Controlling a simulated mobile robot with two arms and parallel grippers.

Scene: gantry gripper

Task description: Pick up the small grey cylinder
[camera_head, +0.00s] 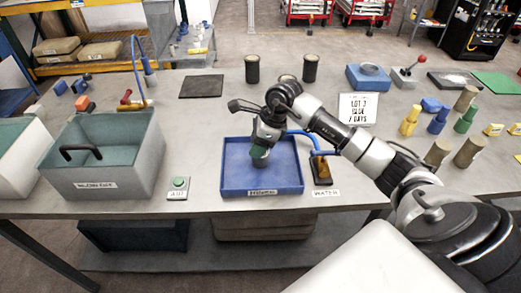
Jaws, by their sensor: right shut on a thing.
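My right gripper (263,142) reaches in from the right on its arm and points down over the blue tray (287,180). It is shut on a small grey-green cylinder (260,157), which looks like the small grey cylinder. The fingers cover its upper part, and only its lower end shows. I cannot tell whether the cylinder touches the tray floor or hangs just above it. The rest of the blue tray looks empty. My left gripper is not in view.
A grey bin (135,165) and a green button box (178,187) stand left of the tray. A sign (358,108) stands behind right. Dark cylinders (252,69) stand at the back; several coloured pieces (437,120) and tan cylinders (470,152) stand right. A dark mat (202,86) lies clear.

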